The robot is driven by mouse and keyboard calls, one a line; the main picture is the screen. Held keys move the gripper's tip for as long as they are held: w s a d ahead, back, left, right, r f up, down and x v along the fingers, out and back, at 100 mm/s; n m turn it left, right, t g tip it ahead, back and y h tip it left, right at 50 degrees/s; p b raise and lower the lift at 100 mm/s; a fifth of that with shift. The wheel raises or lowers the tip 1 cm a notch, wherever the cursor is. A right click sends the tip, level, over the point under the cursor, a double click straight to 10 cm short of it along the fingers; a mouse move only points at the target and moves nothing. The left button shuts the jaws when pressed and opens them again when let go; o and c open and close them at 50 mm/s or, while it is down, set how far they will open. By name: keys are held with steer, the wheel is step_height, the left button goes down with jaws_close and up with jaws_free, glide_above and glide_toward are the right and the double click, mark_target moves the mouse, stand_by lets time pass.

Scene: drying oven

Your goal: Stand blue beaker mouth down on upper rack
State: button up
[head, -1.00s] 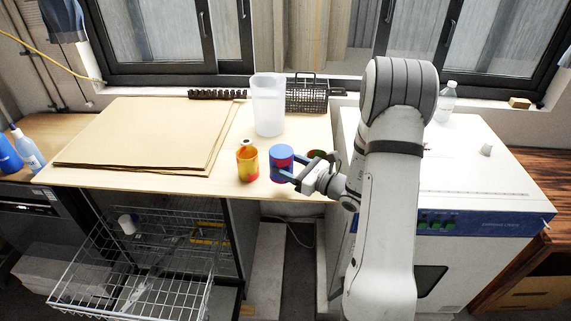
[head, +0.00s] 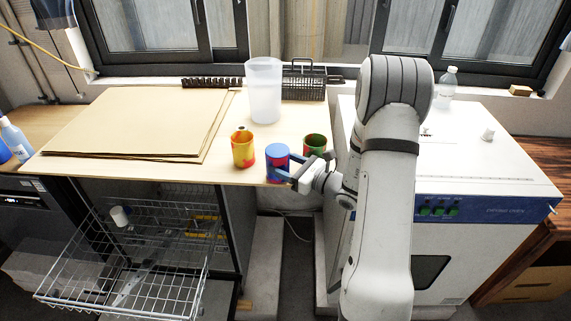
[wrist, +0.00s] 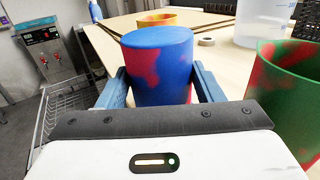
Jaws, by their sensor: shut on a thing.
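The blue beaker (head: 277,160), blue with red patches, is between the two blue fingers of my gripper (head: 283,174). In the wrist view the blue beaker (wrist: 158,68) shows a closed flat top, so its mouth points down. My gripper (wrist: 160,90) is shut on its sides. In the head view it overlaps the table's front edge; its height above the table is hard to tell. A wire rack (head: 125,290) is pulled out of the cabinet at the lower left, and a small white cup (head: 119,215) is in it.
A yellow-orange beaker (head: 243,149) stands left of the held beaker and a green-red beaker (head: 314,144) right of it, both mouth up. A tall clear jug (head: 265,92) stands behind. Cardboard sheets (head: 130,120) cover the table's left. A white oven (head: 480,170) stands right.

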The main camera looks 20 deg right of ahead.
mark_target(288, 167)
steer(key=shift+f, duration=0.25)
stand_by(0.5)
steer(key=o, duration=1.2)
steer(key=shift+s+d, duration=0.1)
steer(key=b+v, duration=0.1)
steer(key=v, duration=0.5)
steer(key=shift+d+b, duration=0.1)
steer(key=shift+b, duration=0.3)
steer(key=shift+s+d, duration=0.4)
steer(key=shift+s, duration=0.2)
